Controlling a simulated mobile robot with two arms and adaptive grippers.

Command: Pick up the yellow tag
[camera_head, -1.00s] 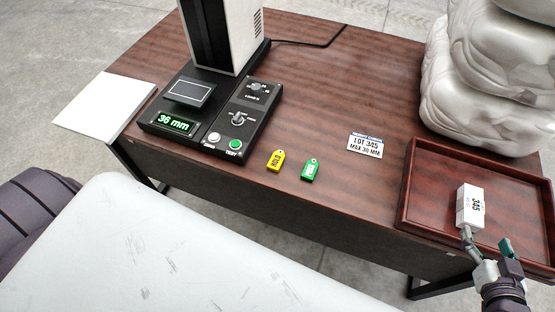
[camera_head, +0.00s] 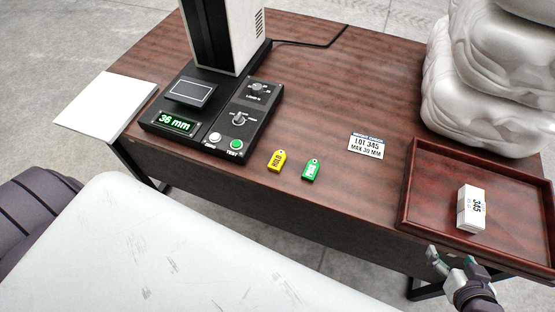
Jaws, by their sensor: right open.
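The yellow tag (camera_head: 276,161) lies flat on the brown table near its front edge, with dark lettering on it. A green tag (camera_head: 311,170) lies just to its right, apart from it. My right gripper (camera_head: 449,257) is at the lower right, in front of the table's edge and below the wooden tray. It is open and empty, well to the right of the yellow tag. My left gripper is not in view.
A wooden tray (camera_head: 404,214) holds a white box (camera_head: 471,209) marked 345. A label card (camera_head: 366,147) lies left of the tray. A tester (camera_head: 212,120) reading 36 mm stands left of the tags. White bulky sacks (camera_head: 485,95) stand behind the tray.

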